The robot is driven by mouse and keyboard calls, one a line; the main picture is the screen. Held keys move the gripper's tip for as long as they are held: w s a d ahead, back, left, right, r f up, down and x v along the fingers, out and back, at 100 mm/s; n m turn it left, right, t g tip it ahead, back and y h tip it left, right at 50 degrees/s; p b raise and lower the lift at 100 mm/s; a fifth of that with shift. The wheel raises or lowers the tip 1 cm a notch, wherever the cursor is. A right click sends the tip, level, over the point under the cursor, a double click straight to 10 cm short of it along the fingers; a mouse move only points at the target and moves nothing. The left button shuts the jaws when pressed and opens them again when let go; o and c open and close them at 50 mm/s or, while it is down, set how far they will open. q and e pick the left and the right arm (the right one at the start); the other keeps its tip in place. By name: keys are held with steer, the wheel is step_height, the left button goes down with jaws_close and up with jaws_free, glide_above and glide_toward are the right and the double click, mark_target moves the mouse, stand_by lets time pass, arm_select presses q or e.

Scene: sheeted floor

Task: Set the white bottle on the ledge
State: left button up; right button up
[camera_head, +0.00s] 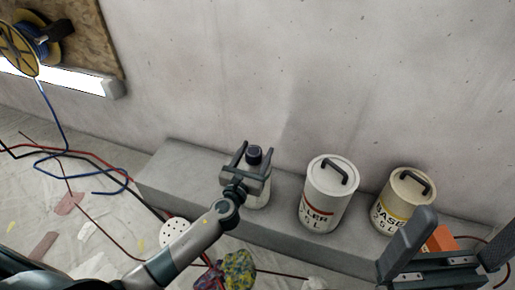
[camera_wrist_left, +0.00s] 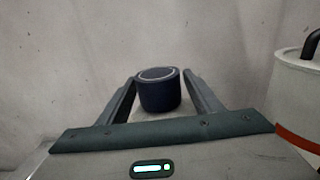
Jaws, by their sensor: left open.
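The white bottle (camera_head: 259,200) with a dark blue cap (camera_head: 254,155) stands upright, apparently on the grey concrete ledge (camera_head: 165,180). Much of its body is hidden by my left gripper. My left gripper (camera_head: 255,153) is open, with one finger on each side of the bottle near its cap. In the left wrist view the cap (camera_wrist_left: 158,90) sits between the two spread fingers, with a small gap on each side. My right gripper (camera_head: 465,222) is at the lower right of the head view, open and empty.
A white paint bucket (camera_head: 325,195) and a cream bucket (camera_head: 402,200) stand on the ledge to the right. An orange object (camera_head: 440,240) lies near my right gripper. Cables (camera_head: 75,160), a multicoloured rag (camera_head: 238,268) and a perforated white disc (camera_head: 174,232) lie on the floor.

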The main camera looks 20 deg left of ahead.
arm_select(q)
steer(key=s+p, duration=0.1)
steer(key=s, duration=0.9)
steer(key=shift+s+a, duration=0.1)
steer(key=shift+a, duration=0.05)
steer(key=shift+r, duration=0.1)
